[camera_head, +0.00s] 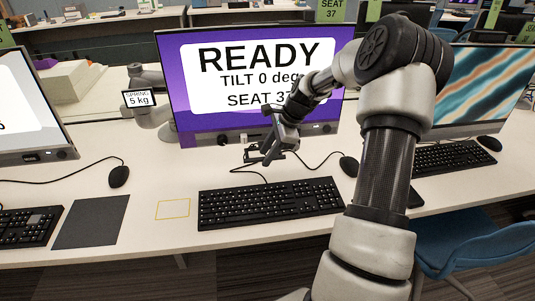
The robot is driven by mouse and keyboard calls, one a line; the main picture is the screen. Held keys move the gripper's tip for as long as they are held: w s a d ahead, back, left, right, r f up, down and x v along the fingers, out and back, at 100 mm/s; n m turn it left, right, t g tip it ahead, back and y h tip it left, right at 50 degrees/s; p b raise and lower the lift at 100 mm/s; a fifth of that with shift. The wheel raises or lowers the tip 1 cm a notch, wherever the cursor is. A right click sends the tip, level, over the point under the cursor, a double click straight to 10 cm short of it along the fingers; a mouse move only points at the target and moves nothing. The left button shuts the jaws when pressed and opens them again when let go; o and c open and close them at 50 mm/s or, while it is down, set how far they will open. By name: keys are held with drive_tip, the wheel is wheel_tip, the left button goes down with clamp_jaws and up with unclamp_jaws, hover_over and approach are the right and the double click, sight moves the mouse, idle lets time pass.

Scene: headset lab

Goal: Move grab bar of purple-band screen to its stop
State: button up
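The purple-band screen (174,75) stands upright at the middle of the desk. It reads "READY", "TILT 0 deg" and a seat line partly covered by my arm. A dark strip (205,138) runs along its lower edge; I cannot tell a separate grab bar from it.
A keyboard (268,203) lies below the screen, with a mouse (349,166) at its right. A grey arm labelled "SPRING 5 kg" (139,99) is at the screen's left. Other screens flank it (25,110) (478,85). The desk around the yellow outline (173,210) is clear.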

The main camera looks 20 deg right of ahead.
clamp_jaws()
drive_tip(key=shift+s+f, duration=0.15)
drive_tip(key=shift+f, duration=1.15)
unclamp_jaws()
drive_tip(key=shift+r, duration=0.1)
drive_tip(key=p+v, duration=0.3)
drive_tip(key=v, duration=1.4)
drive_tip(key=shift+r, duration=0.1)
